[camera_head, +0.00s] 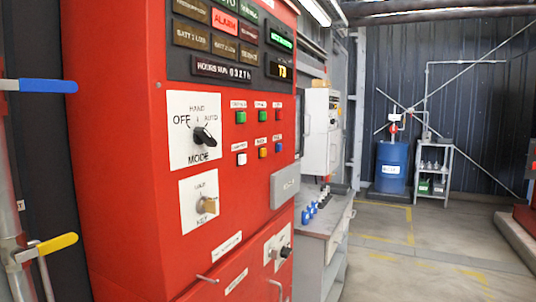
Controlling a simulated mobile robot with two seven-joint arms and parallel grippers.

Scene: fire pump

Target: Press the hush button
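A red control cabinet (120,180) fills the left and middle of the view. An ALARM lamp (224,22) glows red on the dark display panel above. Neither of my grippers is in view.
A MODE knob (205,136) and a key switch (207,205) sit left of the buttons. A grey box (284,186) sticks out below them. Blue (48,86) and yellow (57,243) valve handles are at the left. Open floor (430,260) lies to the right.

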